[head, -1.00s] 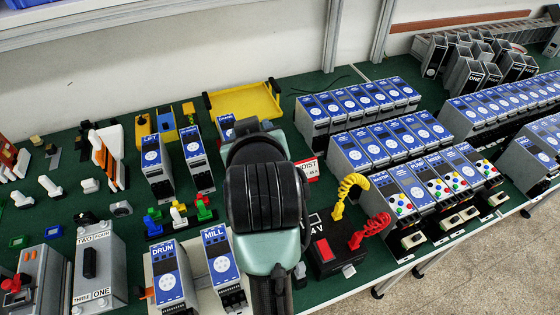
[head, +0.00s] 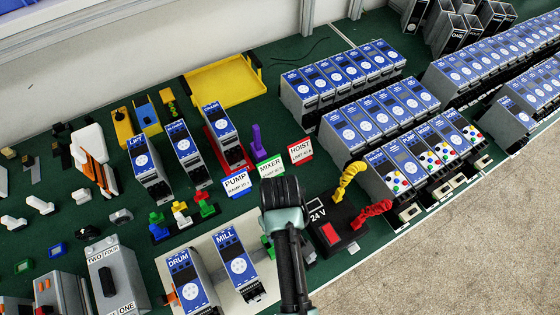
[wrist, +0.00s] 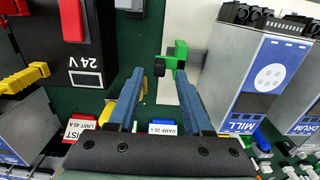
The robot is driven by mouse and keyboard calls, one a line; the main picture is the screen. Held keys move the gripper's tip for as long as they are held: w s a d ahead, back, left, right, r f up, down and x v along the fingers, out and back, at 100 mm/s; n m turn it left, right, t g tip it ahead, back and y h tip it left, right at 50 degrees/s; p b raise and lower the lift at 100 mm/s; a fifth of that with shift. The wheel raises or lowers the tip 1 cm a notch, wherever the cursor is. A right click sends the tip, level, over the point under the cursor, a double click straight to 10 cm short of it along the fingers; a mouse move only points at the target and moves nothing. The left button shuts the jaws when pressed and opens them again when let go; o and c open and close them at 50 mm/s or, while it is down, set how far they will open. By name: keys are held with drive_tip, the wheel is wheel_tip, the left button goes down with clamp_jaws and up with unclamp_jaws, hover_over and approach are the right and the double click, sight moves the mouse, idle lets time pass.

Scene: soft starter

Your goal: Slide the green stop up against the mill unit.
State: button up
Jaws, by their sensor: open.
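The mill unit (head: 236,262), a grey box with a blue face, stands on a pale board beside the drum unit (head: 184,280). In the wrist view the mill unit (wrist: 262,75) is right of my gripper. The green stop (wrist: 180,56) has a dark knob on its left and sits by a short grey rail, with a gap between it and the mill unit. My gripper (wrist: 160,76) is open and empty, its blue fingertips just short of the stop. In the head view my arm hides the gripper and most of the stop; a green sliver (head: 267,241) shows.
The black 24 V box (head: 332,228) with a red button and yellow and red coiled leads stands close right of my arm. The pump (head: 237,184), mixer and hoist cards stand behind. Rows of blue-faced units fill the right. Some green mat is clear at the back.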

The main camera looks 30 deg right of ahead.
drive_tip(key=shift+w+f, duration=0.1)
drive_tip(key=shift+f, duration=1.75)
clamp_jaws()
